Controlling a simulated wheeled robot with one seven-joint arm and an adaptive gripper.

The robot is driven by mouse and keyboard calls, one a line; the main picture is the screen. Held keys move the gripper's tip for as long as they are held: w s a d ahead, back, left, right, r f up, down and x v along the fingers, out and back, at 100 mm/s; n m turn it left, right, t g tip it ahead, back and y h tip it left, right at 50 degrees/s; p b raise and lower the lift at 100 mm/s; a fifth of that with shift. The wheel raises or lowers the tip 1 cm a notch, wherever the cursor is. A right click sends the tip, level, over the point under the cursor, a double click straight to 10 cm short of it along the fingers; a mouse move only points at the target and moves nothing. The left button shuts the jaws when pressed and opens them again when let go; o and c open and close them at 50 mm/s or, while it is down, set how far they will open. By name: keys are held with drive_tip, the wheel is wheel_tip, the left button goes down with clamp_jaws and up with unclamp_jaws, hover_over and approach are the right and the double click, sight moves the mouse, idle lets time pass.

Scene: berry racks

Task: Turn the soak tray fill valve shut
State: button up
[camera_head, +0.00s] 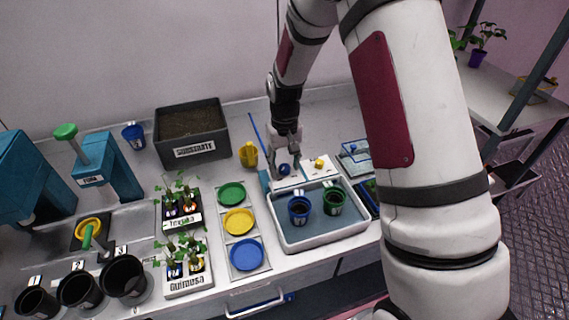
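The grey soak tray (284,238) stands at the bench front with a blue pot (299,210) and a green pot (333,200) in it. Behind the tray is a white panel (303,177) with a round blue knob (284,169) on the left and a small yellow piece (319,164) on the right. I cannot read which of these is the fill valve. My gripper (295,160) points down over the panel, close to the blue knob. Its fingertips are small and dark, so contact and opening cannot be made out.
A yellow object (248,154) stands left of the panel. A dark substrate bin (193,151) is at the back. Green, yellow and blue saucers (239,221) and plant racks (189,285) lie left of the tray. A small clear box (354,157) is to the right.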

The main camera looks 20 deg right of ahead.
sight(284, 167)
wheel_tip(284, 167, up, 12)
idle(0.6)
drive_tip(key=s+r+t, duration=0.2)
drive_tip(key=s+r, duration=1)
drive_tip(key=r, duration=0.2)
drive_tip(key=s+r+t, duration=0.2)
drive_tip(key=s+t, duration=0.1)
drive_tip(key=s, duration=1.3)
drive_tip(key=shift+r, duration=0.4)
